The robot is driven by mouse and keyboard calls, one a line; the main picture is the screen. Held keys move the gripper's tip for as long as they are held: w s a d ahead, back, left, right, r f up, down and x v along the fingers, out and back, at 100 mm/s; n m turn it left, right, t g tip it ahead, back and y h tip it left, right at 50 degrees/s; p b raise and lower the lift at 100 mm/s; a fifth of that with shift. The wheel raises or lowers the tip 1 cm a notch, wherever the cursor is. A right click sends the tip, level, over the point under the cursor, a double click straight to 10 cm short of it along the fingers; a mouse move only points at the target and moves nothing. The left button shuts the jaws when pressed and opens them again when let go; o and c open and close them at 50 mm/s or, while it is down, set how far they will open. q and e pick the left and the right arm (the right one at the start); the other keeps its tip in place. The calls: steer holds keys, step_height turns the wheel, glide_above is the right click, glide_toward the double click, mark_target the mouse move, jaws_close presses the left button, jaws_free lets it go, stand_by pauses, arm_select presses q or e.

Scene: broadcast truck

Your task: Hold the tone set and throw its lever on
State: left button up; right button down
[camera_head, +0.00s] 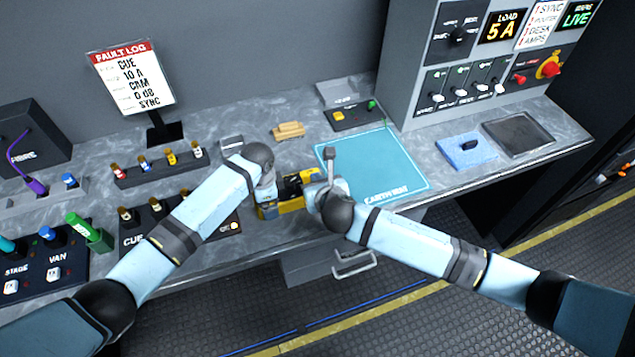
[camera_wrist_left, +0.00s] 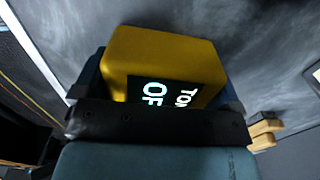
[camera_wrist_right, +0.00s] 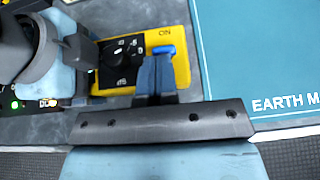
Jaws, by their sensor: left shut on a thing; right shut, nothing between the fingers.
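The tone set is a yellow box with a black panel (camera_head: 294,205), on the bench at centre in the head view. My left gripper (camera_head: 266,203) is shut on its left end. In the left wrist view its fingers flank the yellow body (camera_wrist_left: 160,48), whose display shows "TO" and "OF", partly hidden. In the right wrist view a blue lever (camera_wrist_right: 166,49) lies just below the "ON" mark, right of a black dial (camera_wrist_right: 122,50). My right gripper (camera_wrist_right: 156,62) is shut and empty, its tips right at the lever; whether they touch it I cannot tell.
A teal "EARTH" mat (camera_head: 385,165) lies right of the tone set. A row of coloured plugs (camera_head: 160,165) and the CUE panel (camera_head: 135,220) stand to the left. A tan block (camera_head: 288,130) lies behind. The bench's front edge is close.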

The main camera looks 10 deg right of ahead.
steer(key=shift+w+r+g, duration=0.3)
steer(key=shift+w+g, duration=0.1)
steer(key=shift+g, duration=0.2)
steer(key=shift+w+a+r+g+h, duration=0.1)
steer(key=shift+w+r+g+h, duration=0.2)
steer(key=shift+g, duration=0.4)
steer(key=shift+w+a+r+g, duration=0.1)
steer(key=shift+w+a+g, duration=0.1)
steer(key=shift+w+g, duration=0.5)
steer(key=shift+s+r, duration=0.15)
steer(key=shift+s, duration=0.05)
steer(key=shift+r, duration=0.7)
steer(key=v, duration=1.3)
steer(key=shift+a+r, duration=0.1)
